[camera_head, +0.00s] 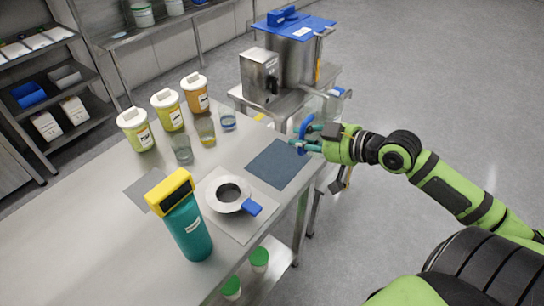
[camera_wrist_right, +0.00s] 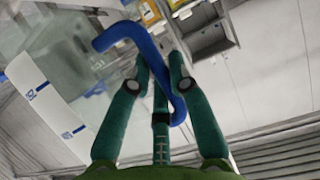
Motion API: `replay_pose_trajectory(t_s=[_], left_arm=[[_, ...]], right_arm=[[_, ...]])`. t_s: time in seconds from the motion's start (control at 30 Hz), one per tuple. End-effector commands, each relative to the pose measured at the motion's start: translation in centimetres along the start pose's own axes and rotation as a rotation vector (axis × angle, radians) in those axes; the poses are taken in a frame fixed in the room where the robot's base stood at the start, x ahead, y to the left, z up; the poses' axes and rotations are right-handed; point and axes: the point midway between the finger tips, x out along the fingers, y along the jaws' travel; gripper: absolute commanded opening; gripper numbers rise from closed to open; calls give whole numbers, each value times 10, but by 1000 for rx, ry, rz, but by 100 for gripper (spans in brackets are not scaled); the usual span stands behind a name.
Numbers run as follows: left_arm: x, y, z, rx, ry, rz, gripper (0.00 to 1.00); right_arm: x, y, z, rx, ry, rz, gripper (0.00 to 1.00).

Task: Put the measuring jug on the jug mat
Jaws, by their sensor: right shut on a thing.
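My right gripper (camera_head: 307,137) is shut on a blue curved handle (camera_head: 304,126), just past the right edge of the steel table. In the right wrist view the handle (camera_wrist_right: 140,38) passes between the green fingers (camera_wrist_right: 160,105). I take it as the measuring jug's handle; the clear body hardly shows in the head view, and a see-through shape (camera_wrist_right: 65,65) appears left of the handle in the wrist view. A dark blue-grey mat (camera_head: 281,165), which looks like the jug mat, lies bare on the table, left of and below the gripper. My left gripper is out of view.
A blue-lidded steel machine (camera_head: 292,55) stands on a stand behind.

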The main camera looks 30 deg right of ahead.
Motion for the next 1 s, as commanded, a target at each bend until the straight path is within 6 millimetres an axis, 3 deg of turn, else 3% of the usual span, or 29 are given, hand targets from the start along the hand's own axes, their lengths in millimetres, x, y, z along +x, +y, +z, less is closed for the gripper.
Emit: replay_pose_trajectory(t_s=[0.17,0.5,0.67,1.0], left_arm=[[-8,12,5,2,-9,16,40],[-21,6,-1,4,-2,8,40],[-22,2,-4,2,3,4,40],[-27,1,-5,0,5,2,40]], right_arm=[[32,-4,-1,1,8,-1,0],[103,-11,11,2,5,-1,0],[116,-13,16,-2,2,-3,0],[131,-13,53,-2,-1,-2,0]])
